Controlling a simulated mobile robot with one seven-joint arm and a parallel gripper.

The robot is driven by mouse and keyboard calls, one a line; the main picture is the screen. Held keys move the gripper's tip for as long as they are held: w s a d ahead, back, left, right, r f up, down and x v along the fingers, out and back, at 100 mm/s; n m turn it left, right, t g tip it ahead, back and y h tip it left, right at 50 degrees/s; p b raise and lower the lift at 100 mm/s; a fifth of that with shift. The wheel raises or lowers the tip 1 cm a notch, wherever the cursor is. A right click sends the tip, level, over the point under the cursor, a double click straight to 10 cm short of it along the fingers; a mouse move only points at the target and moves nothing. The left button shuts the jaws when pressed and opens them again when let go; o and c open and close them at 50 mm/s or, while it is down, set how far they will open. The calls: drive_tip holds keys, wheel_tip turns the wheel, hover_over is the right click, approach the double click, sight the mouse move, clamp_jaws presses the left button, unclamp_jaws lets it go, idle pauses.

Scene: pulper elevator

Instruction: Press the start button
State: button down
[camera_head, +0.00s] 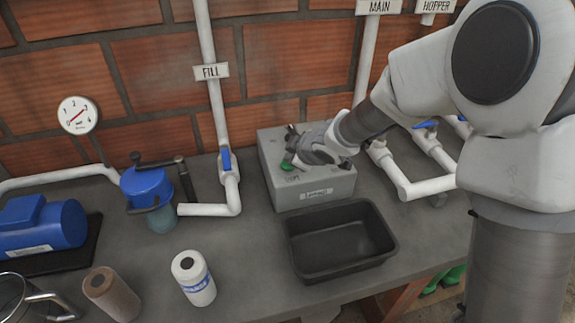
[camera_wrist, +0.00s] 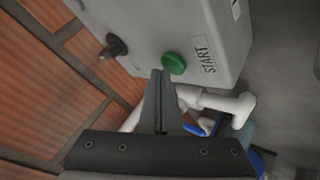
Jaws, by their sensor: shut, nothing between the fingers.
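The green start button (camera_wrist: 173,63) sits on the grey control box (camera_wrist: 215,25), with a START label beside it in the wrist view. A dark knob or switch (camera_wrist: 113,46) is on the same face. My gripper (camera_wrist: 161,73) is shut and empty, its fingertips just beside the button's lower left edge in that picture. I cannot tell whether they touch it. In the head view the grey box (camera_head: 314,190) stands on the bench against the wall, with my gripper (camera_head: 291,165) over its top and a bit of the green button (camera_head: 287,166) showing.
A black tray (camera_head: 340,276) sits in front of the box. White pipes with blue valves (camera_head: 226,160) run on both sides.

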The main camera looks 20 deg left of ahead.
drive_tip(key=shift+f+b, duration=0.4)
drive_tip(key=shift+f, duration=0.15)
idle(0.9)
drive_tip(key=shift+r, duration=0.15)
drive_tip(key=shift+r+p, duration=0.75)
drive_tip(key=shift+p, duration=0.1)
drive_tip(key=shift+r, duration=0.1)
wheel_tip(320, 180, up, 5)
drive_tip(key=p, duration=0.5)
